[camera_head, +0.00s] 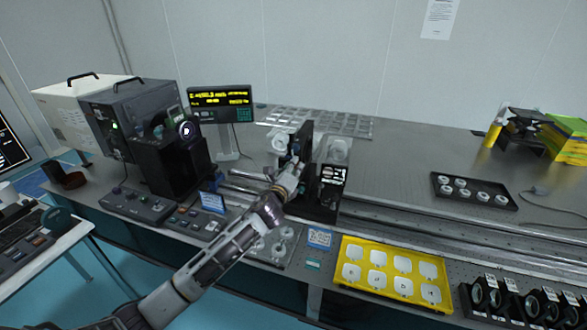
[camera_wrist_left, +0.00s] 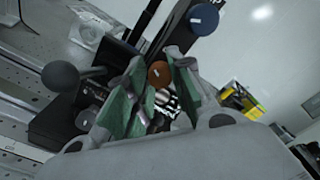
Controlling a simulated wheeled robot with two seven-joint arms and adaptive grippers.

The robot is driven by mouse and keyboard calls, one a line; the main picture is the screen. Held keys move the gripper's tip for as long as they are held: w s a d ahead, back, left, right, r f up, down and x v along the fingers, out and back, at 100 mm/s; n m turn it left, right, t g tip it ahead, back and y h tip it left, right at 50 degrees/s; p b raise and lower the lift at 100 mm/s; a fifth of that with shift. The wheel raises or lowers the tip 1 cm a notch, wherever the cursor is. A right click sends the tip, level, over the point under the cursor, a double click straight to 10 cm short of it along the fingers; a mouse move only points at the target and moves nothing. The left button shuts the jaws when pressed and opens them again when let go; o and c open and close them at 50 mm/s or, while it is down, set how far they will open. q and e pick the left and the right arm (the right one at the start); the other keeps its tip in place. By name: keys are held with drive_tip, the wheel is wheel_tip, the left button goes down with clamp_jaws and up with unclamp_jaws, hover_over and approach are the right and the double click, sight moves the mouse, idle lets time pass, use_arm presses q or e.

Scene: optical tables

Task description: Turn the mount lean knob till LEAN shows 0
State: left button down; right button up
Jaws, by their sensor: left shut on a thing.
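The black mount (camera_head: 325,190) stands on the rail in the middle of the table. A small readout (camera_head: 333,173) with white marks is on it, too small to read. In the left wrist view a brown round knob (camera_wrist_left: 159,74) with a pale mark lies between the green-padded fingers of my left gripper (camera_wrist_left: 157,92). The gripper is shut on this knob. A blue knob (camera_wrist_left: 203,18) and a dark ball-ended lever (camera_wrist_left: 60,76) are beside it, apart from the fingers. In the head view my left gripper (camera_head: 291,178) reaches the mount and hides part of it. My right gripper is not in view.
A monitor (camera_head: 220,97) with yellow text stands behind left, beside a dark instrument (camera_head: 172,150). A yellow tray (camera_head: 390,300) is at the front right, with black lens holders (camera_head: 515,305) beside it. A black tray (camera_head: 474,207) lies farther back.

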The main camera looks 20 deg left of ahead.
use_arm(q)
drive_tip(key=n, duration=1.1)
drive_tip(key=shift+f+p, duration=0.1)
drive_tip(key=shift+p, duration=0.2)
drive_tip(key=shift+n, duration=0.3)
drive_tip(key=c, duration=1.2)
unclamp_jaws()
drive_tip(key=shift+a, duration=0.1)
drive_tip(key=shift+c, duration=0.2)
drive_tip(key=s, duration=1.2)
drive_tip(key=shift+a, duration=0.15)
